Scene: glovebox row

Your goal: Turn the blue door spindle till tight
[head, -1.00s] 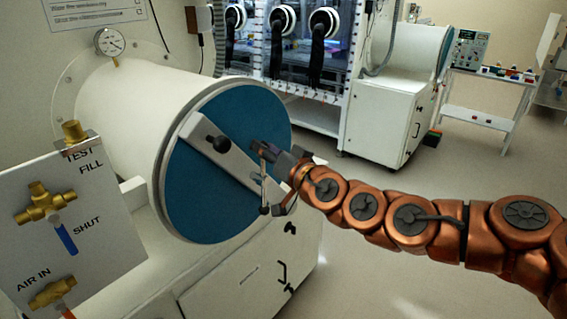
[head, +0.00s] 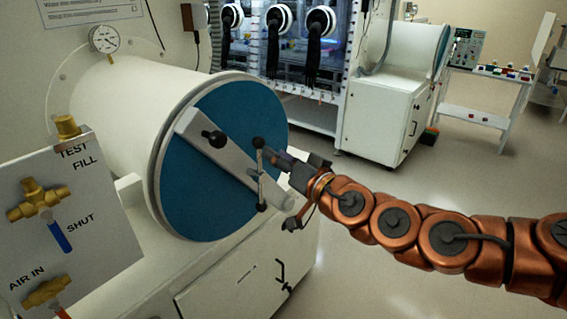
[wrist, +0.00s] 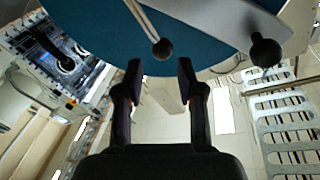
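The round blue door (head: 225,110) closes the end of the white cylinder, with a pale bar across its face. The spindle's thin tommy bar (head: 260,175) stands nearly upright over the bar's lower right part, a dark ball at each end. My gripper (head: 272,157) is just right of the tommy bar's upper half. In the wrist view my gripper (wrist: 160,68) is open and empty. One ball of the tommy bar (wrist: 162,48) shows ahead of the gap between the fingers, apart from both. The spindle's hub is hard to make out.
A black knob (head: 214,138) sticks out of the pale bar, left of the spindle. A valve panel (head: 60,220) stands at the front left. A white cabinet (head: 250,275) lies below the door. The floor at right is clear.

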